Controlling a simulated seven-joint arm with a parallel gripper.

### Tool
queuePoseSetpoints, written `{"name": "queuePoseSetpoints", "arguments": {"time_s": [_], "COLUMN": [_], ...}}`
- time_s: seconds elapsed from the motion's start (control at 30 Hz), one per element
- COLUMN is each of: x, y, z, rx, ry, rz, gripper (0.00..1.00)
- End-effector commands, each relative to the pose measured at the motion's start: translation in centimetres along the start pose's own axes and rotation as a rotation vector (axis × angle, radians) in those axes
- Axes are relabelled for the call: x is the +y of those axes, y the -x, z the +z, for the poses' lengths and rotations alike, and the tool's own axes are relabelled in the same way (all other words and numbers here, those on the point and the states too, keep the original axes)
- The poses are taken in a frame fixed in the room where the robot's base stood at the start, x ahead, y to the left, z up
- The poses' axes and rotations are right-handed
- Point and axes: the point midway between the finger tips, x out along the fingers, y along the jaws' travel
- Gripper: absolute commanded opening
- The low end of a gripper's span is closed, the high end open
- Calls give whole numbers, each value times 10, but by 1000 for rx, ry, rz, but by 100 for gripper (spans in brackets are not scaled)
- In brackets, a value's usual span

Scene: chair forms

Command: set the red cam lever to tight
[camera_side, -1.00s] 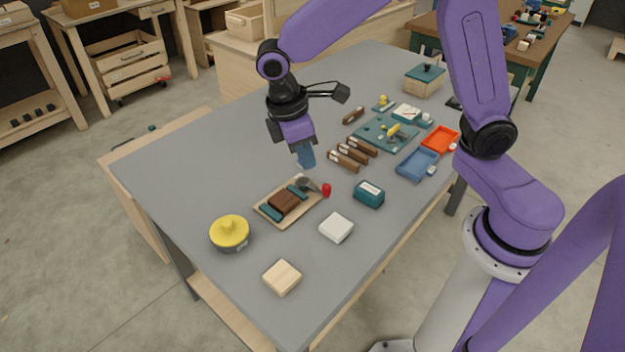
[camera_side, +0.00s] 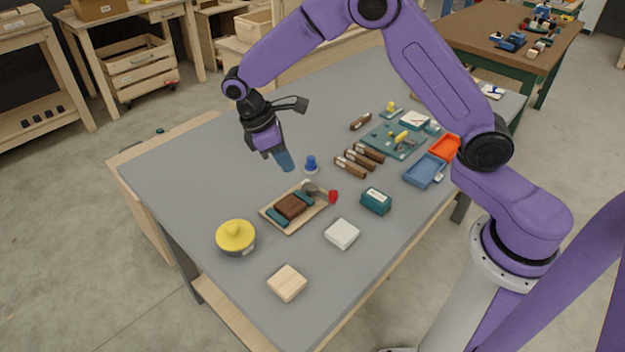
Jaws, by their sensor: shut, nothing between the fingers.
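The red cam lever (camera_side: 333,197) shows as a small red end at the right corner of a light wooden board (camera_side: 294,222). A grey piece (camera_side: 311,187) sits beside it. A brown block (camera_side: 291,206) lies on the board between two teal jaws (camera_side: 277,217). The lever's exact angle is too small to tell. My gripper (camera_side: 286,165) is shut and empty, with its blue fingers pointing down. It hangs behind the board, up and left of the lever and apart from it.
A blue knob on a pale base (camera_side: 311,164) stands right of my gripper. A yellow-lidded pot (camera_side: 236,236), a white block (camera_side: 342,234), a wooden block (camera_side: 287,283) and a teal box (camera_side: 376,200) surround the board. Brown-handled pieces (camera_side: 359,159) lie behind. The table's left part is clear.

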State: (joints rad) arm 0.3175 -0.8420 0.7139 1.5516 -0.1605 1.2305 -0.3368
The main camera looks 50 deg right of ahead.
Motion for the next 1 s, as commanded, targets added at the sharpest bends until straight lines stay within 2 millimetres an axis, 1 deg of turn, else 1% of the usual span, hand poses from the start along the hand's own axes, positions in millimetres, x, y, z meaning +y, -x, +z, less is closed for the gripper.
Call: {"name": "queuePoseSetpoints", "arguments": {"time_s": [0.17, 0.5, 0.63, 0.7, 0.8, 1.0], "x": [0, 0, 0, 0, 0, 0], "y": [-18, -81, -103, -104, -108, -113], "z": [1, 1, 2, 14, 25, 36], "rx": [-3, -4, -3, -2, 0, 0], "ry": [1, 0, 0, -1, -1, -1], "rz": [-1, -2, -2, -1, -1, -1], "gripper": [0, 0, 0, 0, 0, 0]}}
